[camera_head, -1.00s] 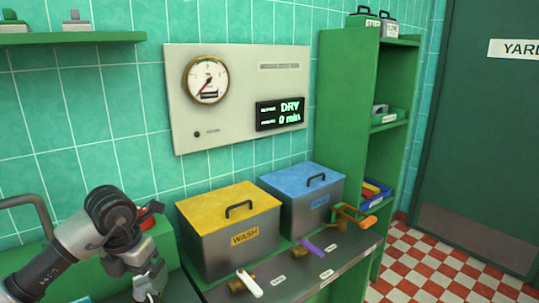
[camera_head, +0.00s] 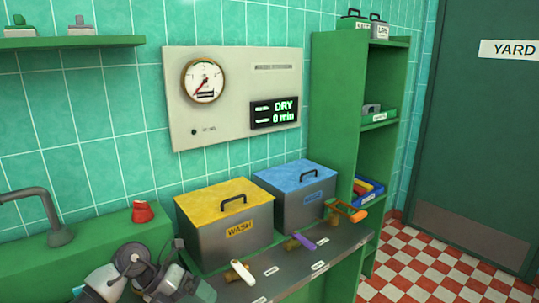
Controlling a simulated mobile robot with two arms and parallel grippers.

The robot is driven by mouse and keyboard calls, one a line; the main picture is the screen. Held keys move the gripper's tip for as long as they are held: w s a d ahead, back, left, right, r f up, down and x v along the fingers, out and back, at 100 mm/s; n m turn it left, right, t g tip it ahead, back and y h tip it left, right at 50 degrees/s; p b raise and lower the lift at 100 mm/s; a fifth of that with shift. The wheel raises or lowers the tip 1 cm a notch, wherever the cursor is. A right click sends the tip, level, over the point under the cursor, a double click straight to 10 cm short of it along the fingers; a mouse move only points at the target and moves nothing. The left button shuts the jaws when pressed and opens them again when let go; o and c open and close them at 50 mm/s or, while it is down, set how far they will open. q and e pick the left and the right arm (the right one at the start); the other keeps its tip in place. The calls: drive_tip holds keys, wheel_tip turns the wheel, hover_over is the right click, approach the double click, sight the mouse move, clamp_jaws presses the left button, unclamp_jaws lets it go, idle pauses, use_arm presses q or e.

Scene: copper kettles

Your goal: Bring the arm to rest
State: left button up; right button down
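My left arm comes in at the bottom left of the head view. Its wrist is bent low, in front of the green counter and left of the wash tank. My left gripper (camera_head: 178,286) is low near the bottom edge. Its fingers are partly cut off or hidden by the wrist, so I cannot tell whether it is open or shut. I see nothing clearly held in it. My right gripper is not in view.
A grey tap (camera_head: 55,225) and a red object (camera_head: 142,212) are on the green counter behind my arm. The yellow-lidded wash tank (camera_head: 225,225) and blue-lidded tank (camera_head: 297,197) stand to the right. White (camera_head: 243,272), purple (camera_head: 304,241) and orange (camera_head: 347,210) handles stick out in front.

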use_arm(q)
wheel_tip(320, 180, down, 16)
drive_tip(key=w+d+f+n+t+h, duration=0.15)
drive_tip(key=n+t+h, duration=0.35)
drive_tip(key=n+t, duration=0.7)
drive_tip(key=s+a+f+n+y, duration=0.3)
drive_tip(key=f+n+y, duration=0.1)
drive_tip(key=f+n, duration=0.35)
drive_tip(key=s+a+f+n+y, duration=0.35)
drive_tip(key=f+n, duration=0.25)
drive_tip(key=f, duration=0.2)
drive_tip(key=s+a+f+n+g+y, duration=0.2)
drive_tip(key=s+f+n+y, duration=0.1)
drive_tip(key=s+f, duration=0.6)
drive_tip(key=s+a+f+n+g+y, duration=0.1)
drive_tip(key=s+f+n+g+y, duration=0.15)
drive_tip(key=s+f, duration=0.65)
drive_tip(key=s+f+n+g, duration=0.1)
drive_tip(key=s+n+g, duration=0.1)
drive_tip(key=s, duration=0.9)
drive_tip(key=s+d+f+n+g+y, duration=0.1)
drive_tip(key=s+g, duration=0.3)
drive_tip(key=s, duration=0.8)
drive_tip(key=shift+f+n, duration=0.6)
